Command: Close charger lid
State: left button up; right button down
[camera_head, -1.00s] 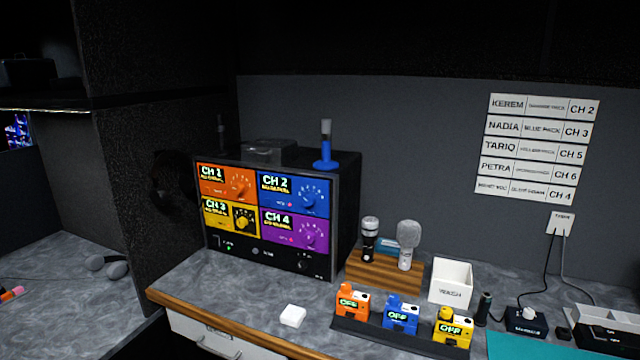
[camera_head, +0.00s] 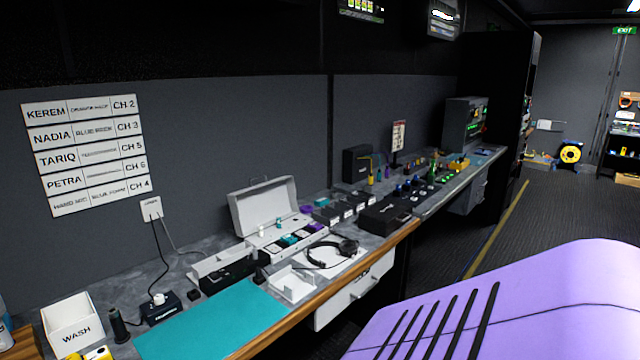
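A white case with a raised lid (camera_head: 265,207) stands on the counter in the middle of the view and looks like the charger. Its lid is tilted up and back towards the wall. Its low base (camera_head: 291,252) in front holds teal, purple and dark blocks in a row, too small to make out clearly. A thin handle shows on top of the lid. Neither of my grippers is in view.
A white open tray (camera_head: 292,284) and a black headset (camera_head: 341,249) lie in front of the case. A white-sided black unit (camera_head: 222,268) stands left of it. A teal mat (camera_head: 205,325) covers the near counter. Black boxes (camera_head: 386,217) stand to the right. A dark floor aisle lies beyond.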

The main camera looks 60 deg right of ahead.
aim_at(253, 206)
jog(key=z, duration=1.6)
jog(key=i+l+u, duration=0.15)
jog(key=u, duration=0.25)
jog(key=i+l+u, duration=0.1)
jog(key=u, duration=0.3)
jog(key=i+l+u, duration=0.1)
jog(key=l+u, duration=0.25)
jog(key=i+l+u, duration=0.2)
jog(key=l, duration=0.3)
jog(key=l+u, duration=0.2)
jog(key=l, duration=0.3)
